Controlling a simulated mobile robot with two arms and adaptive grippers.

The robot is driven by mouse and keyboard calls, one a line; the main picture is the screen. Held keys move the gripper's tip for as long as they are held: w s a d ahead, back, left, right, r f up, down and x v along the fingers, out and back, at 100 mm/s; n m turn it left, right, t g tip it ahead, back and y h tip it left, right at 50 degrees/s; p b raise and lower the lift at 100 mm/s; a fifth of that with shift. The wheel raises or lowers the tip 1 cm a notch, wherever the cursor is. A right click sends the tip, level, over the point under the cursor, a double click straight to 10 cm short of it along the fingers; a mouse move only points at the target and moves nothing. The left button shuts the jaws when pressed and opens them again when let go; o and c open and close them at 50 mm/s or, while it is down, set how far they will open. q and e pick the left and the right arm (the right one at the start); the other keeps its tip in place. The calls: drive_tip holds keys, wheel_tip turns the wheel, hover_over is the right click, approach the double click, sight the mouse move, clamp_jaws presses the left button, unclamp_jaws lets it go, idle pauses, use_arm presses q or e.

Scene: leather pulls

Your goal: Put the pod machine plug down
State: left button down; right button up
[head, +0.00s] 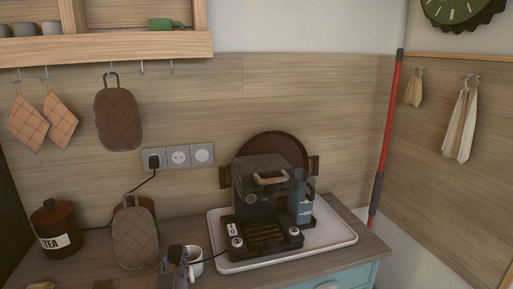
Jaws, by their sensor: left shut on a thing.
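The black pod machine (262,195) stands on a white tray (340,236) on the counter. A dark cable runs from the machine's front left to the pod machine plug (177,252), a small dark block. My left gripper (178,264) is at the bottom centre, shut on the plug, just left of a white mug (195,262). The gripper hides part of the plug and the mug. I cannot tell whether the plug touches the counter. My right gripper is not in view.
A wall socket strip (179,157) has another black plug (154,161) in its left outlet, its cable hanging down. A quilted brown mitt (135,238) and a tea jar (56,229) stand at left. A round brown tray (271,146) leans behind the machine.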

use_arm(q)
drive_tip(key=s+d+f+m+h, duration=0.1)
drive_tip(key=s+f+h, duration=0.1)
drive_tip(key=s, duration=2.2)
drive_tip(key=shift+s+d+m+h, duration=0.3)
drive_tip(key=shift+d+h, duration=0.05)
drive_tip(key=shift+h, duration=0.25)
drive_tip(key=shift+w, duration=0.1)
